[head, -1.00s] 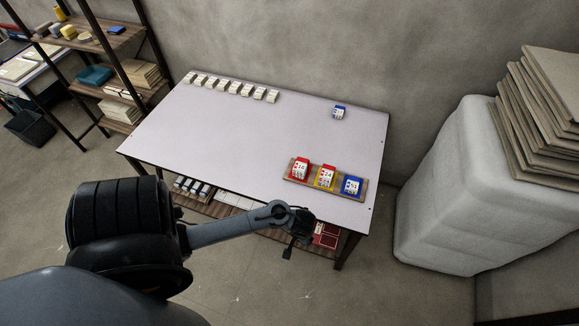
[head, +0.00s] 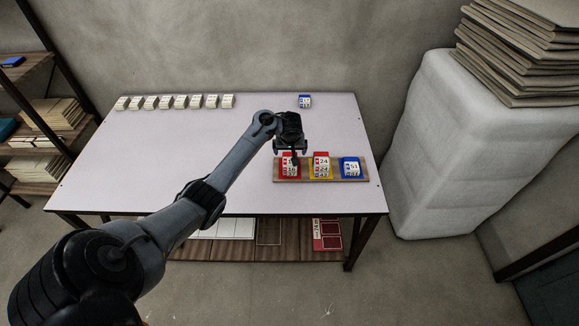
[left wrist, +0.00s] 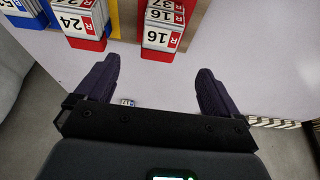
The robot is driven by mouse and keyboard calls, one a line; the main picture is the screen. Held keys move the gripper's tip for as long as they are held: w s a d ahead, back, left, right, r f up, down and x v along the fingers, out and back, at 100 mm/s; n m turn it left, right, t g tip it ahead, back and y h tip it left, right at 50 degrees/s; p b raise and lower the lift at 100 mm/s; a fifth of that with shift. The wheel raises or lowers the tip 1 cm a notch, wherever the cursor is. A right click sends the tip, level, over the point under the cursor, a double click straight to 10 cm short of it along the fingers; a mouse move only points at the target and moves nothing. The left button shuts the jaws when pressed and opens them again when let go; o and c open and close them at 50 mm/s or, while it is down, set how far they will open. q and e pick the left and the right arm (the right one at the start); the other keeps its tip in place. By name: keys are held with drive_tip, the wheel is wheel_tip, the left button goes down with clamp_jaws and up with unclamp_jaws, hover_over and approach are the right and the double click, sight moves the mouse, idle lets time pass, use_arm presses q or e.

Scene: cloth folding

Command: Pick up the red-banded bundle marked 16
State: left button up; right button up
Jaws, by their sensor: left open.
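The red bundle (head: 290,168), whose front cards read 16 in the left wrist view (left wrist: 162,38), stands at the left end of a wooden tray (head: 336,164) on the table. My left gripper (head: 291,151) is open and empty, just behind and above this bundle, partly covering it in the head view. In the left wrist view the bundle lies ahead of the spread fingers (left wrist: 156,68), between their lines and apart from them. My right gripper is in neither view.
A small blue-marked bundle (head: 305,101) lies farther back. Several pale bundles (head: 178,101) line the back left. The table's middle (head: 170,150) is clear.

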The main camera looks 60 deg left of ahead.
sight(290, 161)
use_arm(q)
drive_tip(key=b+x, duration=0.2)
drive_tip(key=x, duration=0.3)
drive_tip(key=shift+s+f, duration=0.1)
drive_tip(key=shift+s, duration=0.05)
drive_tip(key=b+x, duration=0.2)
drive_tip(key=x, duration=0.1)
drive_tip(key=shift+f, duration=0.1)
drive_tip(key=shift+b+x, duration=0.6)
drive_tip(key=shift+x, duration=0.2)
drive_tip(key=c, duration=1.1)
